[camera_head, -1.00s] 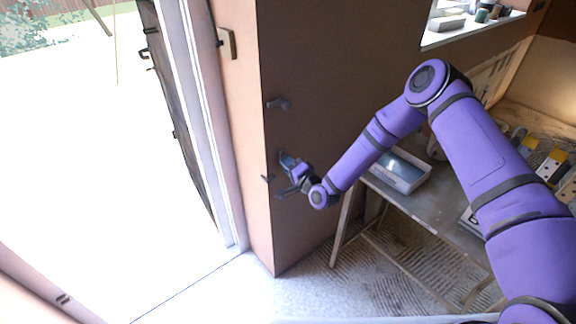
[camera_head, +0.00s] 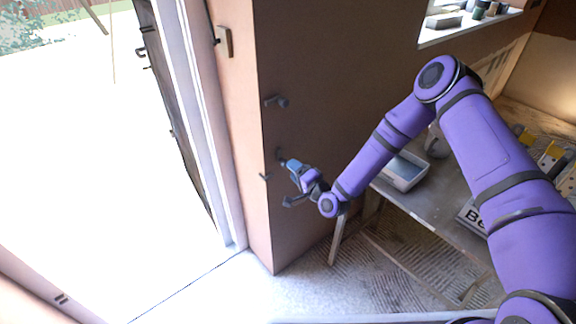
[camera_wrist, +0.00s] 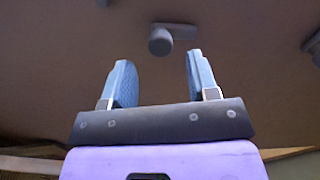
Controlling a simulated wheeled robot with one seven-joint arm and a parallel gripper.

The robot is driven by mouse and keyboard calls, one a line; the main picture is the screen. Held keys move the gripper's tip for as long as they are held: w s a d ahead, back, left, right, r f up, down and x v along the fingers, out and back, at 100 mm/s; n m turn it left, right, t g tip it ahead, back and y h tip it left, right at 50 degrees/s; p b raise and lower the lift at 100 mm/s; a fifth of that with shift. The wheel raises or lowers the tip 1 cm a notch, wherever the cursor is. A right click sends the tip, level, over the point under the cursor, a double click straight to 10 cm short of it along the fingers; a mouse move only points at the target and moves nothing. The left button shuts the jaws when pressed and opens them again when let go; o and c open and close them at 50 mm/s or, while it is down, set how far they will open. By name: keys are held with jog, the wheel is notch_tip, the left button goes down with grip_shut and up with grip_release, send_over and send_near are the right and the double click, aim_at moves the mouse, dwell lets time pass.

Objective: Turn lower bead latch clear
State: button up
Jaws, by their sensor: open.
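The lower bead latch (camera_head: 281,155) is a small dark latch on the brown wall. In the wrist view its round knob (camera_wrist: 160,41) lies just beyond the fingertips, with a short bar pointing right. My gripper (camera_head: 289,182) stands to the right of the wall corner, close to the latch. In the wrist view my gripper (camera_wrist: 158,57) has its two blue fingers apart with nothing between them. The upper latch (camera_head: 277,101) sits higher on the wall, its bar pointing left toward the corner.
A small dark hook (camera_head: 265,176) sits at the wall corner. A brass-coloured plate (camera_head: 224,41) is on the narrow wall face. A table (camera_head: 430,212) holding a tray (camera_head: 405,172) stands right, beneath my arm. The doorway at left is open.

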jog(key=v, duration=0.6)
jog(key=shift+a, duration=0.1)
dwell(0.3)
